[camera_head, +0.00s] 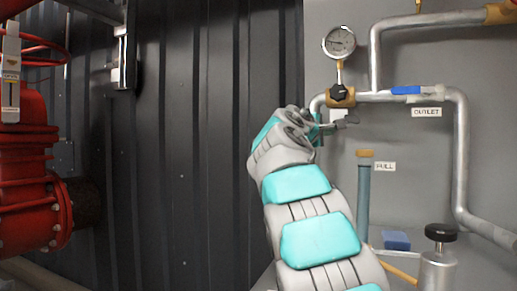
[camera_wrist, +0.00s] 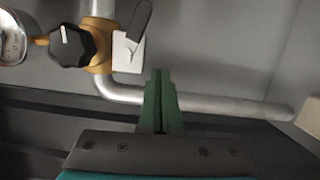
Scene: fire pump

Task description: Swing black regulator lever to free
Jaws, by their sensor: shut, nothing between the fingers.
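The black lever (camera_wrist: 138,22) shows in the wrist view, slanting up and to the right over a white label plate (camera_wrist: 127,52) beside the brass regulator body (camera_wrist: 103,42). A round black knob (camera_wrist: 72,45) with a white mark sits to its left; the knob (camera_head: 338,94) also shows in the head view, below the gauge. My gripper (camera_wrist: 160,75) has its green fingers together and empty, below and to the right of the lever, apart from it in the picture. In the head view my wrist hides part of the area below the regulator.
A pressure gauge (camera_head: 339,42) stands above the regulator. Metal pipes (camera_head: 461,150) run along the grey panel, with a blue-handled valve (camera_head: 407,90) at the outlet. A blue-grey upright cylinder (camera_head: 363,205) by the PULL label and a black-capped canister (camera_head: 438,262) stand lower right. Red pump parts (camera_head: 28,190) are at left.

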